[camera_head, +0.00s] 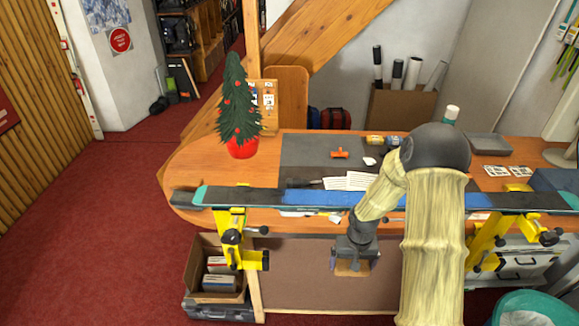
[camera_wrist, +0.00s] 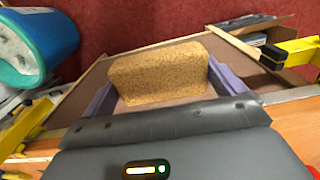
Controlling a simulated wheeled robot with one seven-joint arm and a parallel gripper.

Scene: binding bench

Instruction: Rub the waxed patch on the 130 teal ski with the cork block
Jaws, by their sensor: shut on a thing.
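The ski (camera_head: 262,196) lies level across two yellow vises along the bench front, with a teal tip at its left end. A blue stretch (camera_head: 318,197) shows on its upper face; I cannot tell for sure whether this is the waxed patch. My gripper (camera_head: 351,265) hangs in front of the bench, below the ski's level in the picture, and points down. It is shut on the tan cork block (camera_wrist: 158,75), which sits between the two purple-grey fingers in the wrist view. The cork is apart from the ski. My arm hides part of the ski right of the middle.
Yellow vises (camera_head: 232,240) and (camera_head: 490,235) stick out from the bench front. A potted little tree (camera_head: 240,110) stands at the bench's left. A teal bin (camera_head: 530,308) stands at lower right. A cardboard box (camera_head: 205,262) is below left.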

